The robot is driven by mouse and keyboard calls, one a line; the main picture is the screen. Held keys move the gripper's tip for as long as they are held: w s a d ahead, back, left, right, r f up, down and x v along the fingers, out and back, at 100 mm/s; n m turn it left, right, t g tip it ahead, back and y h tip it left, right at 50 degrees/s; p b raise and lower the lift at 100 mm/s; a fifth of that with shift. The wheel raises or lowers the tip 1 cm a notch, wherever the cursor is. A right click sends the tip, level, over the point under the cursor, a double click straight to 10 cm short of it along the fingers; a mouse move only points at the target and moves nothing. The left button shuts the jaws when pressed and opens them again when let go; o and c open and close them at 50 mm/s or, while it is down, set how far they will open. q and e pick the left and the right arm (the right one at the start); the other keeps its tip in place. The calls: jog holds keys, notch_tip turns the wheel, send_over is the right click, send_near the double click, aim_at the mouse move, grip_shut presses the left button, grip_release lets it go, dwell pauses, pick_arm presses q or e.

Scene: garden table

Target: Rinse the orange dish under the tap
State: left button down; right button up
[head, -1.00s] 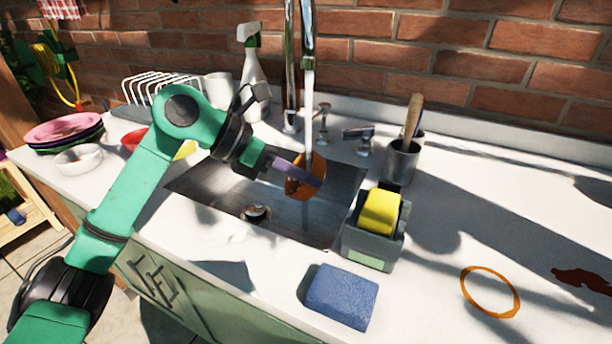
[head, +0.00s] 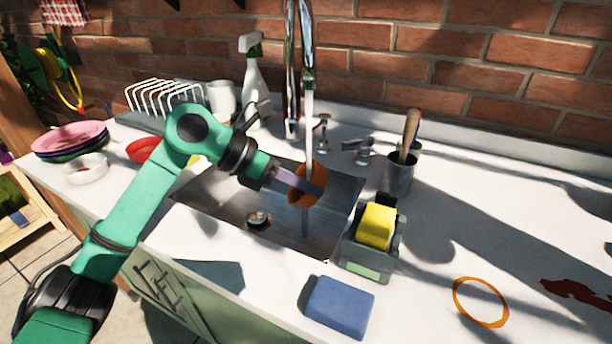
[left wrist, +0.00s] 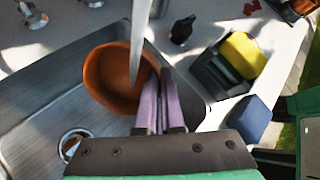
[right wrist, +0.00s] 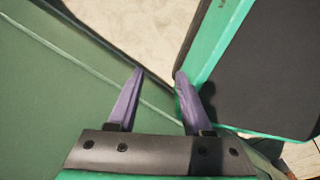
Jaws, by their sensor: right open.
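The orange dish (head: 306,186) is a small round bowl, tilted on its side over the sink (head: 225,208). My left gripper (head: 312,184) is shut on its rim. The left wrist view shows the dish (left wrist: 112,78) with its inside facing the camera and the purple fingers (left wrist: 155,100) closed at its right edge. Water runs from the tap (head: 307,50) in a stream (head: 309,115) that meets the dish. My right gripper (right wrist: 155,95) is open and empty, low beside a green panel; it is not in the head view.
A caddy (head: 370,250) with a yellow sponge (head: 378,226) and a blue sponge (head: 339,306) are right of the sink. A brush cup (head: 400,172), spray bottle (head: 254,85), dish rack (head: 165,98), red bowl (head: 143,150) and stacked plates (head: 70,138) stand around. An orange ring mark (head: 481,302) is on the counter.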

pick_arm(q)
jog(key=shift+w+r+p, duration=0.2)
jog(key=shift+r+p, duration=0.35)
jog(key=shift+p, duration=2.25)
jog(key=shift+w+r+p, duration=0.2)
jog(key=shift+r+p, duration=0.3)
jog(key=shift+p, duration=2.3)
jog(key=p, duration=0.4)
jog(key=s+f+p, duration=0.1)
jog(key=p, duration=0.2)
jog(key=shift+s+a+f+p, duration=0.15)
jog(key=shift+s+p, duration=0.1)
jog(key=shift+p, duration=0.15)
jog(key=r+h+b, duration=0.1)
jog(key=h+b, duration=0.1)
jog(key=b, duration=0.1)
jog(key=r+h+b, duration=0.1)
jog(key=b, duration=0.2)
jog(key=s+r+t+h+b, duration=0.1)
jog(key=h+b, duration=0.1)
jog(key=b, duration=0.1)
jog(key=shift+d+r+h, duration=0.2)
jog(key=shift+d+h, duration=0.05)
jog(key=shift+h, duration=0.05)
jog(key=shift+s, duration=0.15)
jog(key=s+d+r+p, duration=0.4)
jog(key=s+d, duration=0.1)
jog(key=shift+s+d+p, duration=0.25)
jog(key=shift+d+p, duration=0.05)
jog(key=shift+d, duration=0.1)
